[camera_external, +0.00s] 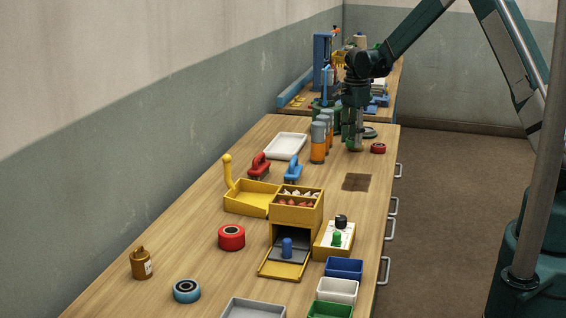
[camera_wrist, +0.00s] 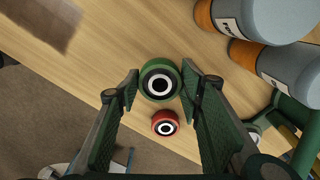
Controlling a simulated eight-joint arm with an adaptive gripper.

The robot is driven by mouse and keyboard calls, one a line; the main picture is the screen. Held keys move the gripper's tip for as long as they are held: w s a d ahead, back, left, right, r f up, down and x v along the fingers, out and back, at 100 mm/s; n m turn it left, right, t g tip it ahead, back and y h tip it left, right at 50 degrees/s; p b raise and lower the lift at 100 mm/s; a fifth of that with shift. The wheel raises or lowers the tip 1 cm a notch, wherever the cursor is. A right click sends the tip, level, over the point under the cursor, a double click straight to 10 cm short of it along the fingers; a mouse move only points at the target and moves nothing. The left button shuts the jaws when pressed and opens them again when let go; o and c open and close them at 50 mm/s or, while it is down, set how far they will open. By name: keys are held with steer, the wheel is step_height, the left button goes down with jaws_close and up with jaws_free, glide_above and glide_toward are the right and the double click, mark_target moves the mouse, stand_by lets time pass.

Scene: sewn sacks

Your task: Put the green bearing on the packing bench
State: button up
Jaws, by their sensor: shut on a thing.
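The green bearing (camera_wrist: 159,82) shows in the wrist view, with a pale ring and dark centre. My gripper (camera_wrist: 160,82) is shut on it, one finger on each side. I cannot tell whether it is clear of the wood. In the external view my gripper (camera_external: 355,145) points down over the far right part of the near bench (camera_external: 200,222), and the bearing is hard to make out between the fingers. A second bench (camera_external: 292,109) stands behind, with blue and yellow fittings. I cannot tell from the frames which one is the packing bench.
A small red bearing (camera_external: 378,148) sits close right of my gripper. Orange and grey bottles (camera_external: 318,143) stand close left. A white tray (camera_external: 286,146), red and blue handled tools, and a yellow box unit (camera_external: 297,210) stand nearer. A dark square (camera_external: 357,182) marks a clear patch.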

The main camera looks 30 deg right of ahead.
mark_target(352, 157)
steer(key=shift+f, duration=0.3)
steer(key=shift+f, duration=1.85)
steer(key=shift+f, duration=0.2)
steer(key=o, duration=0.8)
steer(key=shift+r, duration=0.2)
step_height(352, 157, up, 12)
